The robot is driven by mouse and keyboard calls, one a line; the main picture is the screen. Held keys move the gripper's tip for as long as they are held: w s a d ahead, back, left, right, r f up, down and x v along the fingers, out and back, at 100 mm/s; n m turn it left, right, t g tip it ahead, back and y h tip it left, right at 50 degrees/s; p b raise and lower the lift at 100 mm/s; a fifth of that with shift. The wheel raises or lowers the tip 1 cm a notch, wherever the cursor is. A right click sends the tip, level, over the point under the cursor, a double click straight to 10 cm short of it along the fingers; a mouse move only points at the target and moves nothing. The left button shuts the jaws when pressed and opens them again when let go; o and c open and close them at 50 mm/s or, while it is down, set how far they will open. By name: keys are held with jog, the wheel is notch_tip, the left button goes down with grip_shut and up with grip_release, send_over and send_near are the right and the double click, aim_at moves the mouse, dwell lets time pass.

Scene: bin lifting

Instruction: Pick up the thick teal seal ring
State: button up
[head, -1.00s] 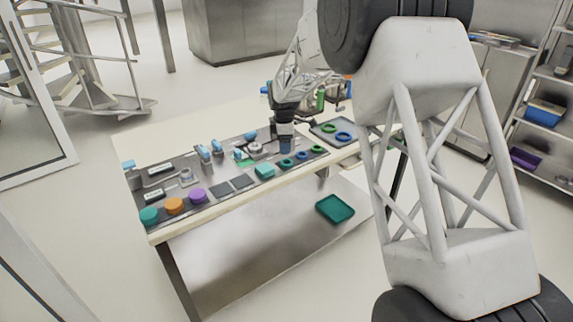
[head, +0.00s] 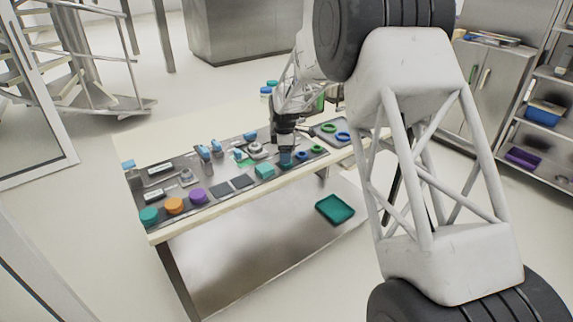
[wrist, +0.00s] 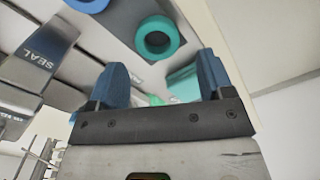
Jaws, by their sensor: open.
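The thick teal seal ring (wrist: 158,38) lies flat on a dark pad in the wrist view, ahead of my fingertips and between their lines. In the head view the teal ring (head: 285,165) shows just below my gripper (head: 285,154), partly hidden by it. My gripper (wrist: 161,72) has two blue fingers spread apart with nothing between them. The ring is apart from both fingers in the wrist view.
A blue ring (head: 302,155) and a green ring (head: 317,149) lie in line to the right. A teal block (head: 265,171) stands close on the left. A grey tray (head: 352,144) holds two rings. Purple, orange and teal round pieces lie at the bench's left end.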

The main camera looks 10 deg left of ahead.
jog(key=shift+w+f, duration=0.1)
jog(key=shift+f, duration=1.6)
jog(key=c, duration=1)
